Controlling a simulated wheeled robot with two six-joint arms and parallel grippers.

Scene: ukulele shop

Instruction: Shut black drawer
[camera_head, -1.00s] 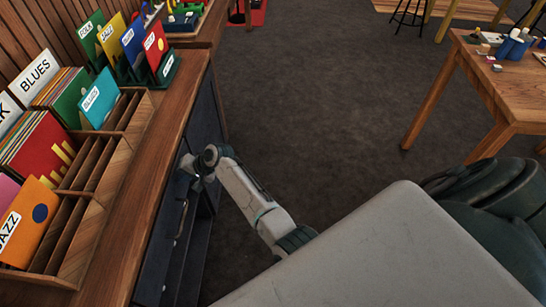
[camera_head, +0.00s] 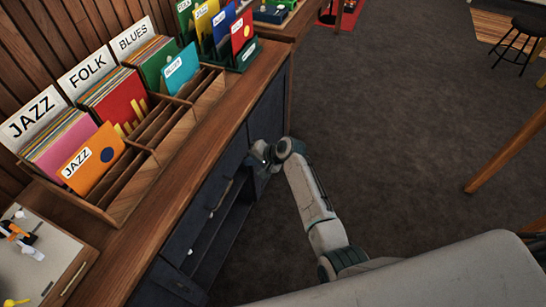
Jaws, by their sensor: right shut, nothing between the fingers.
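The black drawer (camera_head: 206,200) is in the dark cabinet under the wooden counter, left of centre in the head view. Its front carries a slim bar handle (camera_head: 227,193). The front looks close to flush with the cabinet, but I cannot tell whether a small gap is left. My right gripper (camera_head: 261,158) is shut and empty beside the cabinet front, near the drawer's far end. I cannot tell whether it touches the front. My left gripper is out of view.
A wooden record rack (camera_head: 150,160) with sleeves stands on the counter (camera_head: 140,230). An open dark shelf space (camera_head: 222,238) lies below the drawer. The carpet (camera_head: 390,130) right of my arm is clear. A table leg (camera_head: 510,148) and stool (camera_head: 528,28) stand farther right.

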